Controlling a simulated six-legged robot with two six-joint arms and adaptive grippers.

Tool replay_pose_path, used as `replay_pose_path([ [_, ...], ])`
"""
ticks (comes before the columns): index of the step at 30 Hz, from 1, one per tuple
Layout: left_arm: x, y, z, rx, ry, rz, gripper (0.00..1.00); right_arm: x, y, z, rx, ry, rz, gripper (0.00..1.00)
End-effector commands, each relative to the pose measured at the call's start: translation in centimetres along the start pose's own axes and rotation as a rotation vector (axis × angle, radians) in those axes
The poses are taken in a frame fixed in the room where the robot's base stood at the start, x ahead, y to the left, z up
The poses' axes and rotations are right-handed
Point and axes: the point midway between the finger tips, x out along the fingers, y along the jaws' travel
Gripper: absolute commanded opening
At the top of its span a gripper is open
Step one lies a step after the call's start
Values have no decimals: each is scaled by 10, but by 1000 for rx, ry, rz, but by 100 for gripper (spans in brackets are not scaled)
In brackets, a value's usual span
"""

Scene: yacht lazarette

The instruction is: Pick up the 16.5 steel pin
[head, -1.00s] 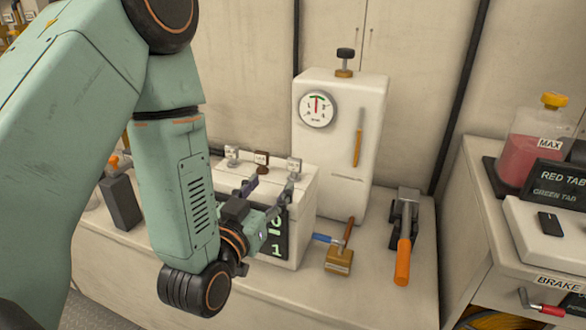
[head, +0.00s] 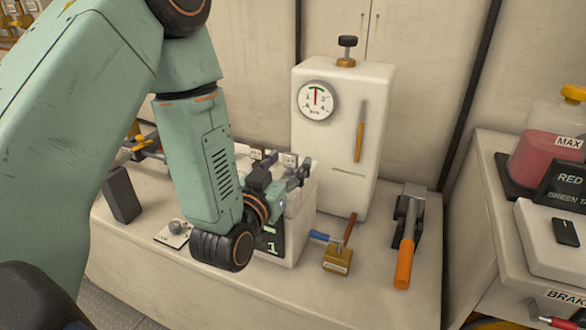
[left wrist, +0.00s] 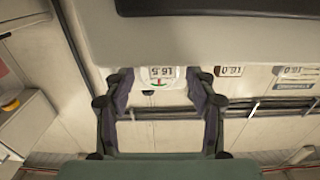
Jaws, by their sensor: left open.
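My left gripper (head: 282,170) is open, its two fingers reaching over the top of a white box (head: 301,225) with a dark number panel on its front. I cannot make out the steel pin itself; the fingers and arm hide much of the box top. White tags stand there in the head view, one (head: 290,159) beside the fingers. My right gripper is not in view.
A tank of red fluid (head: 547,155) is at far right.

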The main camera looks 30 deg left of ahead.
Motion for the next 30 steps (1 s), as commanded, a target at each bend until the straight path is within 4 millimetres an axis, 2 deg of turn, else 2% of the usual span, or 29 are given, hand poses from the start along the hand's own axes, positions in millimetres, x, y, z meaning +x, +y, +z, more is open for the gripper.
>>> replay_pose_path([
  [3,18,-1,2,2,3,1,57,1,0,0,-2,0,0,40],
  [6,26,-1,2,0,1,1,57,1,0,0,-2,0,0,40],
  [14,31,-1,2,0,0,1,57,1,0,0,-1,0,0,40],
  [30,31,-1,2,0,0,1,12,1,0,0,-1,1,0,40],
])
